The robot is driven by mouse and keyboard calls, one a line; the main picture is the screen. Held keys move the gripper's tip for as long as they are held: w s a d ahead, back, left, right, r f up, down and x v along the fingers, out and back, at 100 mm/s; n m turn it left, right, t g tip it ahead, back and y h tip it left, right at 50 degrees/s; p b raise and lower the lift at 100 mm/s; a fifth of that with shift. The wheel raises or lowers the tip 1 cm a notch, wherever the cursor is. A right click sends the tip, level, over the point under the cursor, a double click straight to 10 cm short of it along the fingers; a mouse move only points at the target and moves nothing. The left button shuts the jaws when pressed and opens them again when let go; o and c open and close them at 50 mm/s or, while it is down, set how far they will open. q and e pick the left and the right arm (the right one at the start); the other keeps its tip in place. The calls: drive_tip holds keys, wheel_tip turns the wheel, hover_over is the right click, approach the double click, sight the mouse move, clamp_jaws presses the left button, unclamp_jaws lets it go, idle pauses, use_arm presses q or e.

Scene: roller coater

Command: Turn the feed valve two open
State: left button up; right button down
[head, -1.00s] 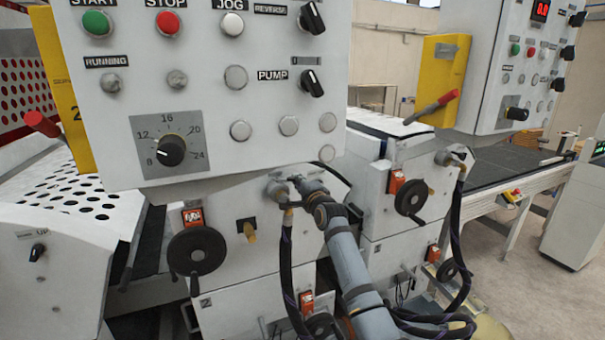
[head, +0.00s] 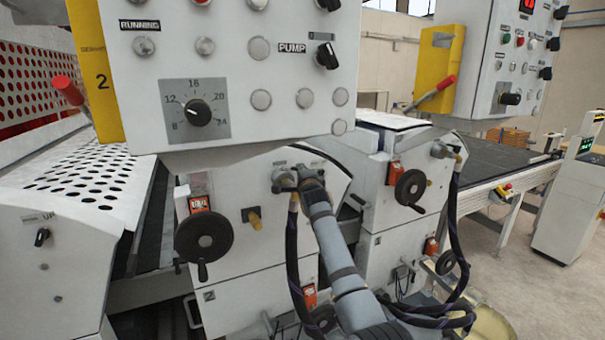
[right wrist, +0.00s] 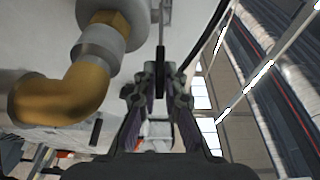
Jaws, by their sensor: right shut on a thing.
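The feed valve (head: 282,179) is a grey fitting on the white face of the roller coater, below the control panel marked 2. A dark hose hangs from it. My right gripper (head: 297,177) is at the valve and covers part of it. In the right wrist view, the valve's thin dark lever (right wrist: 160,72) stands between the fingertips of my right gripper (right wrist: 158,95), which is shut on it. A brass elbow (right wrist: 65,92) with grey collars sits just left of the fingers. My left gripper is not in view.
The control panel (head: 230,75) overhangs above my right arm. A black handwheel (head: 203,238) and a brass stub (head: 254,219) are left of the valve. Another handwheel (head: 410,188) and a second hose (head: 452,210) are to the right. Open floor (head: 520,290) shows at the far right.

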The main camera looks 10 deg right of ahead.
drive_tip(key=c, duration=1.4)
unclamp_jaws()
drive_tip(key=shift+w, duration=0.1)
drive_tip(key=shift+c, duration=0.2)
drive_tip(key=s, duration=1.2)
drive_tip(key=shift+a, duration=0.2)
